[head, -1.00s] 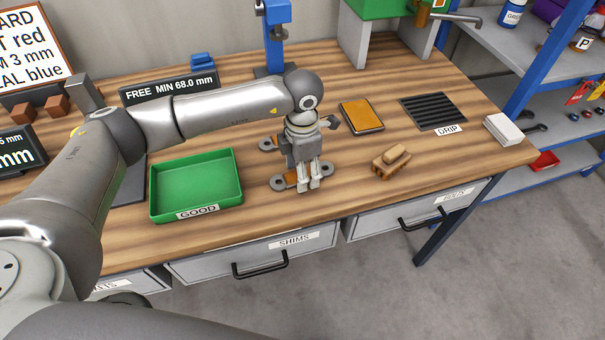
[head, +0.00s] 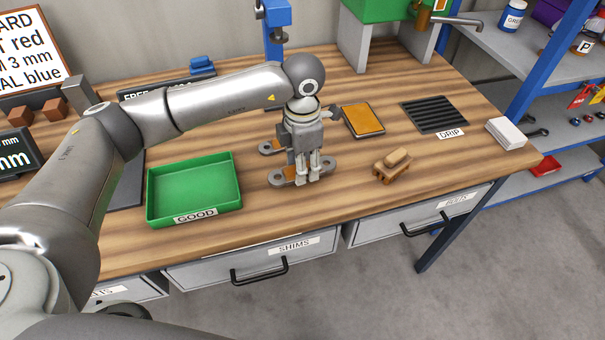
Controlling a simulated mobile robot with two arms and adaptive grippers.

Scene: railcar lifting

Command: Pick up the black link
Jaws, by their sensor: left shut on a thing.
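Two dark grey links with round eye ends and brownish-orange middles are at the centre of the bench. The front link (head: 276,178) is the one at my left gripper (head: 308,178), which points down with its fingers shut on it near its right part. I take it as the black link; its colour reads as dark grey here. The rear link (head: 267,149) is mostly hidden behind the gripper. I cannot tell whether the front link is clear of the bench top. My right gripper is not in view.
A green GOOD tray (head: 152,203) stands left of the links. An orange-topped pad (head: 362,121), a wooden brush-like block (head: 392,166) and a DRIP grate (head: 435,115) lie to the right. Drawers (head: 270,260) run along the front. Bare wood lies between links and front edge.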

